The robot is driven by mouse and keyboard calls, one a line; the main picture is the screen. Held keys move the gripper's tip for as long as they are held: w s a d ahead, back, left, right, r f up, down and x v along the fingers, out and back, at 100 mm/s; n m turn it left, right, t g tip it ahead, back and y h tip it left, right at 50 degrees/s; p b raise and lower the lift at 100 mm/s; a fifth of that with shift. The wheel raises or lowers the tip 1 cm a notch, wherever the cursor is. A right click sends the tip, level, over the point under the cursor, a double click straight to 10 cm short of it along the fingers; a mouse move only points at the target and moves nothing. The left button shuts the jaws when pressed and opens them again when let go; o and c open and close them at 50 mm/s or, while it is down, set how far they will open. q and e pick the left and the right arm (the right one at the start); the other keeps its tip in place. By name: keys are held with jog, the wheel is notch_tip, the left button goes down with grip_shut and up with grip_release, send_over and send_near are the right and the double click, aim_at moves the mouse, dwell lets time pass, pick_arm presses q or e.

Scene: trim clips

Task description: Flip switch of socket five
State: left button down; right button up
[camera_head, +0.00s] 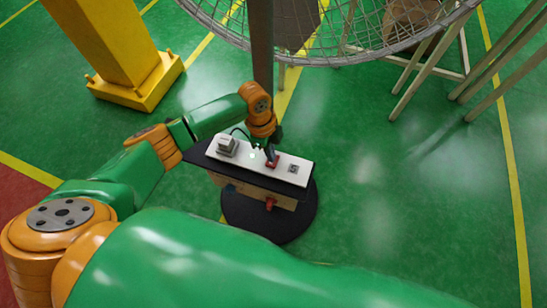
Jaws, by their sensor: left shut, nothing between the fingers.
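A long white socket panel (284,178) lies on top of a box on a dark stand in the middle of the head view. A light grey plug or adapter (228,145) with a dark cable sits at its left end. A small grey fitting (293,169) is near its right end. My left gripper (272,160) reaches down to the middle of the panel, shut and empty. A small red part shows right at its fingertips; I cannot tell whether they touch it. The gripper hides part of the panel. Socket numbers are too small to read. My right gripper is out of view.
A wire-mesh round table (330,45) overhangs behind. A yellow column (115,50) stands at upper left. The green floor right of the stand is clear.

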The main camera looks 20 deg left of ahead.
pick_arm(q)
jog(key=shift+f+b, duration=0.95)
jog(key=shift+f, duration=0.4)
dwell(0.8)
notch_tip(320, 180, up, 7)
jog(key=p, duration=0.8)
jog(key=shift+r, duration=0.15)
